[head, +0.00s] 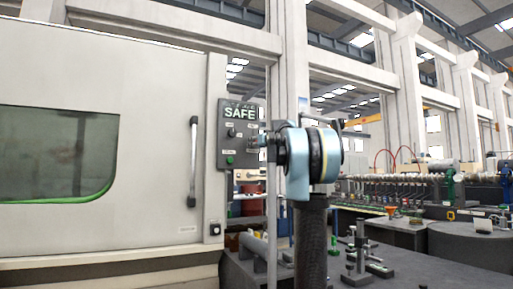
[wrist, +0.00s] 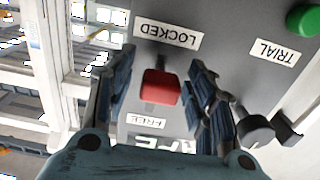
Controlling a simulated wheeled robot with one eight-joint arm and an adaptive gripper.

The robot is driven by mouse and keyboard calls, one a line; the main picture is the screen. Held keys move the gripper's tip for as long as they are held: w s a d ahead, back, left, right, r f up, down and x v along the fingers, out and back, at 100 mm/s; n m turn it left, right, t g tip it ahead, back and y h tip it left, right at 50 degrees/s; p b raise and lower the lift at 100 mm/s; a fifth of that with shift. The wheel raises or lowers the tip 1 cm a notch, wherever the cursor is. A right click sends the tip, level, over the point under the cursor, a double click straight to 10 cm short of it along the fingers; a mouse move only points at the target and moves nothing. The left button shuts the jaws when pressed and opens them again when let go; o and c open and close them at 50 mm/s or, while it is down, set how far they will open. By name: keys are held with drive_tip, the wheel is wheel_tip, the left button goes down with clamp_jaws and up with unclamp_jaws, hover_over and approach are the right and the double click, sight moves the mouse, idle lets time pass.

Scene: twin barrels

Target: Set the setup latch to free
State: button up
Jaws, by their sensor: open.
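The setup latch's red square knob (wrist: 160,87) shows in the wrist view, with a dark stem behind it. The picture is upside down there: the LOCKED label (wrist: 168,33) lies above the knob and the FREE label (wrist: 147,120) below it. My gripper (wrist: 163,68) is open, with one finger on each side of the knob; small gaps show, and I cannot tell whether either finger touches it. In the head view my gripper (head: 263,140) is at the right part of the dark control panel (head: 224,151), and the latch is hidden behind it.
In the wrist view a green button (wrist: 303,20) by the TRIAL label and a black knob (wrist: 256,131) sit right of my gripper. In the head view a door handle (head: 193,160) stands left of the panel, and a dark table (head: 405,262) is at lower right.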

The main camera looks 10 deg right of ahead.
sight(253, 132)
clamp_jaws()
drive_tip(key=shift+r, duration=3.2)
unclamp_jaws()
drive_tip(key=shift+s, duration=0.1)
drive_tip(key=v, duration=1.1)
drive_tip(key=shift+s, duration=0.25)
drive_tip(key=shift+d, duration=0.15)
